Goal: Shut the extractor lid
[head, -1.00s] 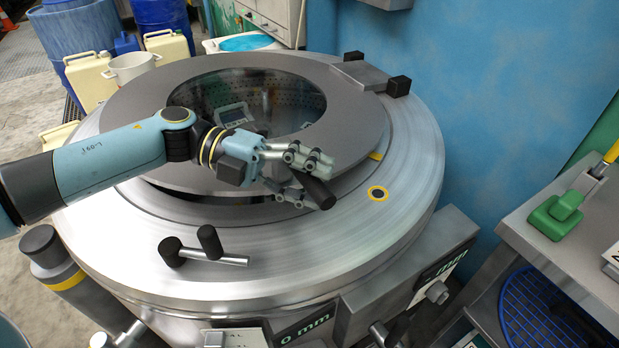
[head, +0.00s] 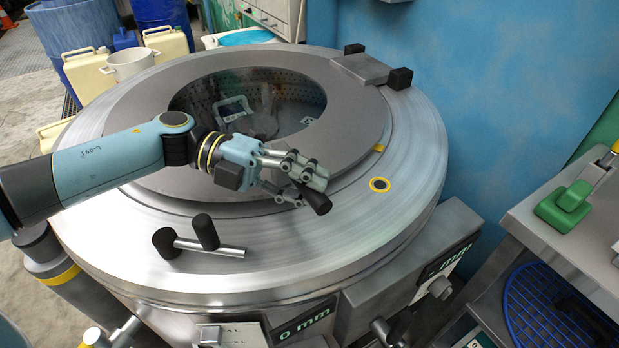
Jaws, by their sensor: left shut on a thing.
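The extractor lid (head: 352,147) is a grey ring with a round window, hinged at the back right of the round steel extractor (head: 330,258). It lies low, almost flat over the opening, and a perforated interior shows through the window. My left gripper (head: 308,185) is shut on the lid's black handle (head: 316,199) at the front edge. The fingers hide part of the handle and the rim beneath. I cannot tell whether the lid touches its seat all round. A latch with black knobs (head: 200,240) lies on the front of the top. My right gripper is not in view.
A blue drum (head: 84,72), cream jerrycans (head: 165,44) and a white pot (head: 132,65) stand at the back left. A steel bench (head: 520,222) with a green clamp-like tool (head: 563,205) is at the right. A blue wall (head: 480,90) stands close behind.

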